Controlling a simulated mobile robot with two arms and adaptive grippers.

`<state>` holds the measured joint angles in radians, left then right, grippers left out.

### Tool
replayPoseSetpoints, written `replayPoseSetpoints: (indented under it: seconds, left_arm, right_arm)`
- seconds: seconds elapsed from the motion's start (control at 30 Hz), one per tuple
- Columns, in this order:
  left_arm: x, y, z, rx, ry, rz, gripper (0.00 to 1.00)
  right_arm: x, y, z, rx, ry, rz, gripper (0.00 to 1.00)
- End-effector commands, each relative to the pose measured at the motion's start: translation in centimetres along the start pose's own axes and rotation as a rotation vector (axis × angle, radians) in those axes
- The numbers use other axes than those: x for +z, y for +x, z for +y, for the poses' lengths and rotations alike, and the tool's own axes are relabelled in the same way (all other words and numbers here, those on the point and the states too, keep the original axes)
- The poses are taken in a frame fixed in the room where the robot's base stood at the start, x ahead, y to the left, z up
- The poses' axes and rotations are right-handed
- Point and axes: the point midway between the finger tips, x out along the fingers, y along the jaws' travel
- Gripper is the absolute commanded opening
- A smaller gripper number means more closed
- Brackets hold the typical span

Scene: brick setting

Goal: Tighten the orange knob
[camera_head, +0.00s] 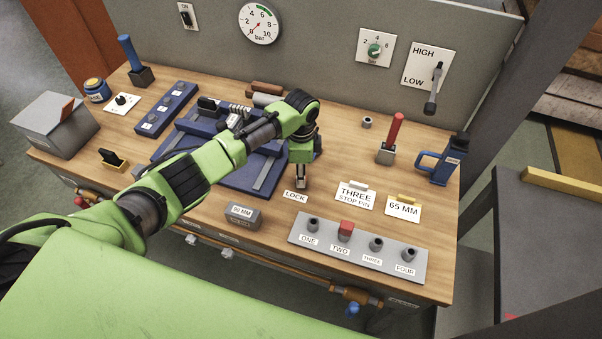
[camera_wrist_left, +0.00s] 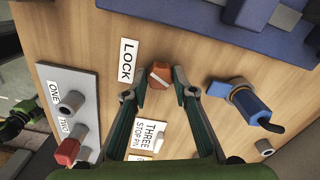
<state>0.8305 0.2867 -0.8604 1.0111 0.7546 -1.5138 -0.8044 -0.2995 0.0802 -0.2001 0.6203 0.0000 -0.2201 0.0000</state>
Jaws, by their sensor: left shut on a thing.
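The orange knob (camera_wrist_left: 161,76) has a pale line across its top and sits on the wooden bench beside the LOCK label (camera_wrist_left: 127,61). My left gripper (camera_wrist_left: 163,86) points down at it, with one finger on each side, shut on the knob. In the head view my left gripper (camera_head: 300,184) is low over the bench just behind the LOCK label (camera_head: 295,197), and it hides the knob there. My right gripper is in neither view.
A blue fixture (camera_head: 235,176) lies left of the gripper. A blue fitting (camera_wrist_left: 245,103) is close beside the fingers. A grey numbered pin plate (camera_head: 335,258) with a red-capped pin is at the front. A grey 90 MM block (camera_head: 240,216) stands front left.

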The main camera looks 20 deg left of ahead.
Motion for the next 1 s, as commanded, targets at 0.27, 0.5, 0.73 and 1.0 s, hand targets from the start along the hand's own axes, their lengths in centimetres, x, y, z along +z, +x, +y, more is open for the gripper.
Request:
replayPoseSetpoints:
  seconds: [0.27,0.5,0.73,1.0]
  left_arm:
    - [-0.1,-0.2,-0.2,-0.004,0.001,0.004,0.04]
    - [-0.1,-0.1,-0.1,-0.003,0.001,0.003,0.42]
    - [-0.1,-0.1,-0.1,-0.002,0.001,0.002,0.42]
    - [-0.1,-3.7,-0.2,-0.006,0.002,0.005,0.42]
  right_arm:
    - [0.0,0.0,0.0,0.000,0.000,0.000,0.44]
    - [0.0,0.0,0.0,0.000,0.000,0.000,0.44]
    - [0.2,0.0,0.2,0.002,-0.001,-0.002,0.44]
    - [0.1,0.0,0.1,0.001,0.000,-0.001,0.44]
